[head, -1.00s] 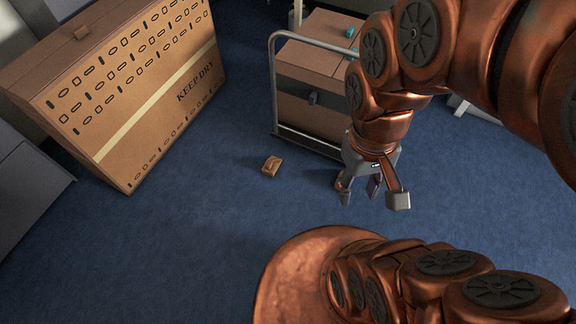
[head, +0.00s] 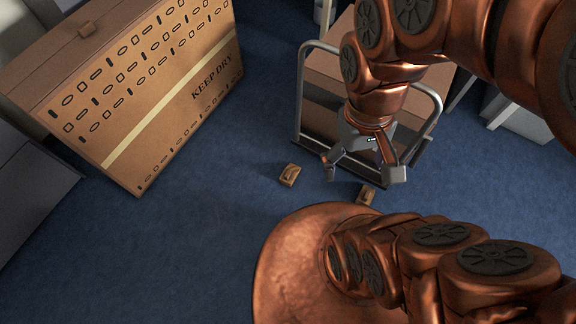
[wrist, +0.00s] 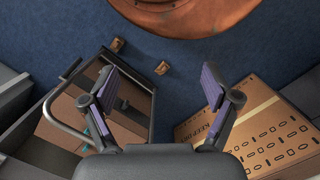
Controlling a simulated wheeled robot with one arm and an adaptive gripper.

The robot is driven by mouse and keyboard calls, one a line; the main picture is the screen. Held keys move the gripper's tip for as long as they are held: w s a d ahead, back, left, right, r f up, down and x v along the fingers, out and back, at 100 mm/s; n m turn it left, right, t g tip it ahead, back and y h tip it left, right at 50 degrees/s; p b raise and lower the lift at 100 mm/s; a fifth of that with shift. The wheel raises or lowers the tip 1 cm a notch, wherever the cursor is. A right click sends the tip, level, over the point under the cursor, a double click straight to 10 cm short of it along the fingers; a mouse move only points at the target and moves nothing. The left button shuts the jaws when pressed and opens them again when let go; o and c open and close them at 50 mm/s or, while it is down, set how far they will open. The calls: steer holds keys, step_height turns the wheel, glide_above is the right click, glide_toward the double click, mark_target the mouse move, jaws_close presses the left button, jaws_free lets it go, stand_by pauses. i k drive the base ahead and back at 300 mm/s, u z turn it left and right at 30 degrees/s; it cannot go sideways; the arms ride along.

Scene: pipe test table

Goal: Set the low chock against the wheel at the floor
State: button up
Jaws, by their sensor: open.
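Two small brown wooden chocks lie on the blue floor. One chock (head: 289,174) is left of my gripper (head: 362,172), and the other chock (head: 366,195) is partly hidden beside the right finger. Both show in the wrist view, one nearer the middle (wrist: 162,68) and one by my copper base (wrist: 117,45). I cannot tell which is lower in shape. My gripper is open and empty above the floor, in front of the cart (head: 303,100). The wrist view shows its spread fingers (wrist: 168,88) with nothing between them. I cannot make out the cart's wheels.
A large "KEEP DRY" box (head: 150,95) stands at the left, with a small brown block (head: 90,29) on its top. The cart carries a brown box (wrist: 63,128) inside a metal rail. Open blue floor lies between the large box and my base.

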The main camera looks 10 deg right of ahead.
mark_target(289, 175)
steer(key=u, duration=0.5)
steer(key=k, duration=1.2)
steer(key=u, duration=1.4)
steer(key=i, duration=1.5)
steer(key=z, duration=1.15)
steer(key=i, duration=0.45)
steer(key=z, duration=0.4)
